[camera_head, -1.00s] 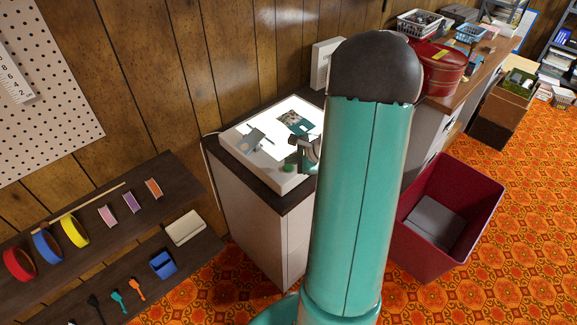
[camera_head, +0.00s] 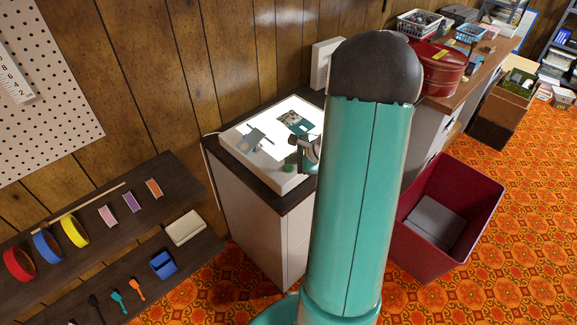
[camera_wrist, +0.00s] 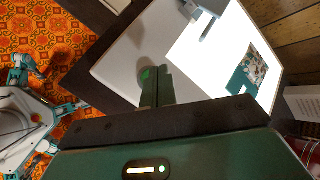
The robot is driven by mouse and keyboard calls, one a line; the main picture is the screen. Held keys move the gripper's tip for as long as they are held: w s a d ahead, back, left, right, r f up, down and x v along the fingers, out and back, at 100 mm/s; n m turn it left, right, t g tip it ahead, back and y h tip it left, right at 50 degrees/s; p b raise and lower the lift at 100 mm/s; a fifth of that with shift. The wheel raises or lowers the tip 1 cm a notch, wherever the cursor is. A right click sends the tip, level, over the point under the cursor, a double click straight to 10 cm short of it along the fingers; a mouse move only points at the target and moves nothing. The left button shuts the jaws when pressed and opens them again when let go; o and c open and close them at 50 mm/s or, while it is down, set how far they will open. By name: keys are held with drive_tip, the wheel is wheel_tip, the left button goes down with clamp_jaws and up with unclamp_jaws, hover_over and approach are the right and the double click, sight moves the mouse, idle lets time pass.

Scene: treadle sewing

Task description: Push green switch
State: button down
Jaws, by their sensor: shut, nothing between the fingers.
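The green switch (camera_head: 289,168) is a small round green button on the near corner of the white light box (camera_head: 262,171). It also shows in the wrist view (camera_wrist: 146,74), partly covered by my fingertips. My gripper (camera_wrist: 155,72) is shut and empty, with its fingertips at the switch. Whether they touch it or hover just above, I cannot tell. In the head view my gripper (camera_head: 301,160) shows beside the switch, partly hidden behind my teal arm.
The light box has a glowing panel with a teal-edged picture card (camera_head: 296,122) and a grey tool (camera_head: 254,137) on it. It stands on a dark-topped cabinet (camera_head: 262,231). A red bin (camera_head: 447,207) is at right. A shelf with tape rolls (camera_head: 75,231) is at left.

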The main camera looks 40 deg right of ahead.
sight(291, 168)
drive_tip(key=shift+f, duration=0.15)
drive_tip(key=shift+f, duration=0.35)
drive_tip(key=shift+r, duration=0.15)
idle(0.3)
drive_tip(key=shift+r, duration=0.35)
drive_tip(key=shift+r, duration=3)
drive_tip(key=shift+a, duration=0.1)
